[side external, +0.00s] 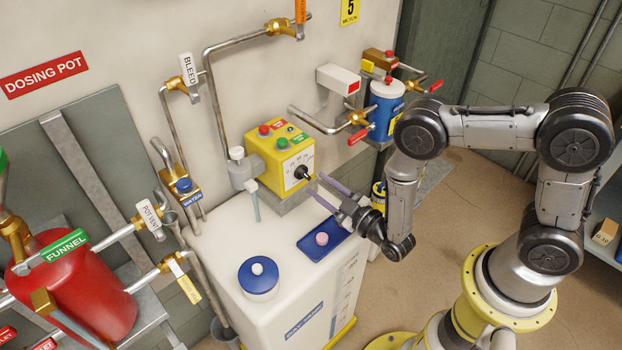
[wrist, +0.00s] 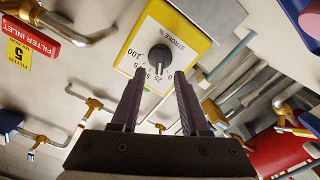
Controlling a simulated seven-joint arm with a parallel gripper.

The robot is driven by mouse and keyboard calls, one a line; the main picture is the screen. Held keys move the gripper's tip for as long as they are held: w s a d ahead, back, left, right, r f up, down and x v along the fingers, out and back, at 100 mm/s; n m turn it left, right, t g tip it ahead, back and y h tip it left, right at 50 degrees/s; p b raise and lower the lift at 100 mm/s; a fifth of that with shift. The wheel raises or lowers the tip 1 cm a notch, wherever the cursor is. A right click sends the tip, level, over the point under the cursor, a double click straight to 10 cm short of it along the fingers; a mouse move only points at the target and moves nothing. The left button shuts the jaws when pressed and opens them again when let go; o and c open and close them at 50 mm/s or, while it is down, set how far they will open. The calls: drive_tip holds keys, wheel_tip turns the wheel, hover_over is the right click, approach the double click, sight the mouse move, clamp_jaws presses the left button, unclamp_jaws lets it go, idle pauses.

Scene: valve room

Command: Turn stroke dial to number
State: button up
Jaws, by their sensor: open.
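The stroke dial (side external: 301,173) is a black knob on the white, numbered face of a yellow pump box (side external: 263,150). The knob's exact setting is too small to read surely. My gripper (side external: 318,190) is open and empty, its two purple fingers pointing at the dial face from the right. In the wrist view the fingers of my gripper (wrist: 160,75) stand apart below the knob, one on each side. They appear short of it.
The pump box stands at the back of a white tank (side external: 290,270) with a blue cap (side external: 258,278) and a blue tray (side external: 322,240). Red and green buttons top the box. Pipes, a blue filter (side external: 384,108) and a red dosing pot (side external: 75,300) are around it.

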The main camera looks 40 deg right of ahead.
sight(307, 176)
drive_tip(key=shift+w, duration=2)
drive_tip(key=shift+c, duration=0.2)
clamp_jaws()
